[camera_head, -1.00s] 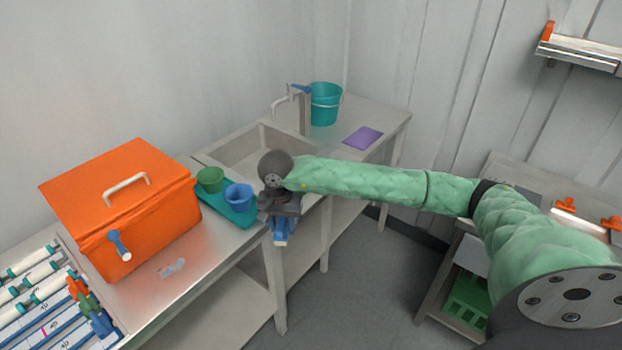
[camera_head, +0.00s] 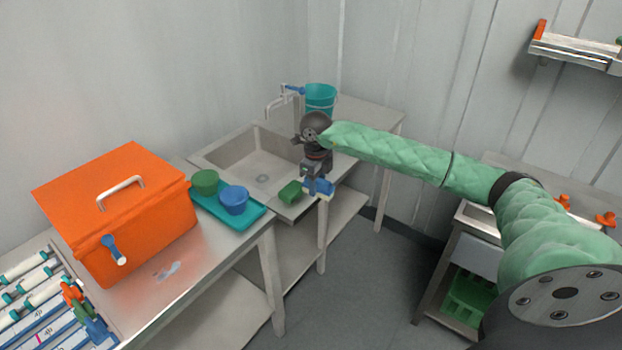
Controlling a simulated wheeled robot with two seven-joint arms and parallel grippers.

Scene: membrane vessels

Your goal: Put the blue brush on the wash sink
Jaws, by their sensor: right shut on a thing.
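My right gripper (camera_head: 316,176) is shut on the blue brush (camera_head: 321,188) and holds it at the front right edge of the wash sink. The wash sink (camera_head: 228,150) is a grey basin set in the metal counter, with its drain showing. A green brush (camera_head: 290,193) lies on the sink's front rim, just left of the blue brush. I cannot tell whether the blue brush touches the rim. My left gripper is not in view.
A teal tray (camera_head: 252,221) with a green cup (camera_head: 204,182) and a blue cup (camera_head: 234,200) is left of the sink. An orange box (camera_head: 130,190) stands further left. A tap (camera_head: 283,102) and a teal bucket (camera_head: 320,98) are behind the sink.

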